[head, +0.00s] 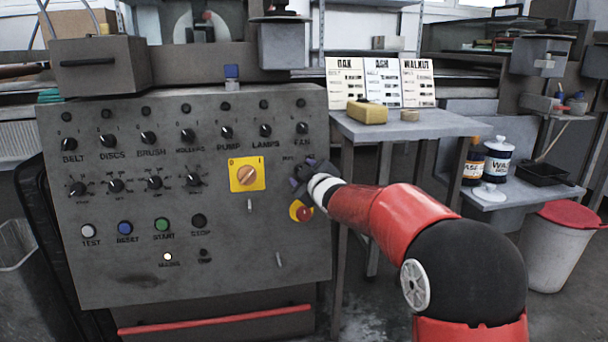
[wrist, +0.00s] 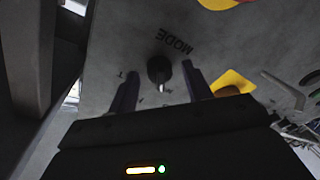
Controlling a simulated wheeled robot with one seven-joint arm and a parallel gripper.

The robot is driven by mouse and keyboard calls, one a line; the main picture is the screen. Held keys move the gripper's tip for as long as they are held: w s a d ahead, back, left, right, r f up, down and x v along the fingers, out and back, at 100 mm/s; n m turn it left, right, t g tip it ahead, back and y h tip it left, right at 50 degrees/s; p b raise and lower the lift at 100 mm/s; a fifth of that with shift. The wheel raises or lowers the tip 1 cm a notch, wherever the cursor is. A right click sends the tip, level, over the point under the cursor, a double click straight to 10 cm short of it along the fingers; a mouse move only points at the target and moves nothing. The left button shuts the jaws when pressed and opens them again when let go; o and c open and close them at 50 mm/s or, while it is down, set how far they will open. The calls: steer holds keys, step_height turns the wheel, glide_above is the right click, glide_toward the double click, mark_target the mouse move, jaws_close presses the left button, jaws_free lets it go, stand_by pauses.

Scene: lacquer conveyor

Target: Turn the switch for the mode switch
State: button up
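The mode switch (wrist: 158,67) is a dark round knob with a pale pointer on the grey panel, beside an upside-down MODE label (wrist: 174,41) in the wrist view. My gripper (wrist: 160,80) is open, with one dark finger on each side of the knob. Gaps show between the fingers and the knob, and I cannot tell how deep the fingertips reach. In the head view my gripper (head: 303,174) is at the right edge of the control panel (head: 110,265) and hides the mode switch.
A yellow-plated rotary switch (head: 247,174) is left of my gripper, and a red button on yellow (head: 300,211) is just below it. Several black knobs and coloured buttons fill the panel. A side table (head: 430,125) with sample cards and a yellow block stands close on the right.

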steer(key=shift+s, duration=0.1)
steer(key=v, duration=0.7)
steer(key=shift+s+d, duration=0.15)
steer(key=shift+s, duration=0.15)
steer(key=shift+r, duration=0.1)
steer(key=s+d+r+m+g+h+p, duration=0.35)
steer(key=s+d+m+h+p, duration=0.3)
steer(key=s+d, duration=0.75)
steer(key=s+d+f+m+g+p, duration=0.1)
steer(key=s+f+m+g+p, duration=0.1)
steer(key=s, duration=1)
steer(key=s+d+f+m+g+p, duration=0.2)
steer(key=s+m+g, duration=0.2)
steer(key=s, duration=0.9)
steer(key=shift+s+d+f+m+h, duration=0.2)
steer(key=shift+d+f+m+h, duration=0.15)
steer(key=shift+f+m, duration=0.1)
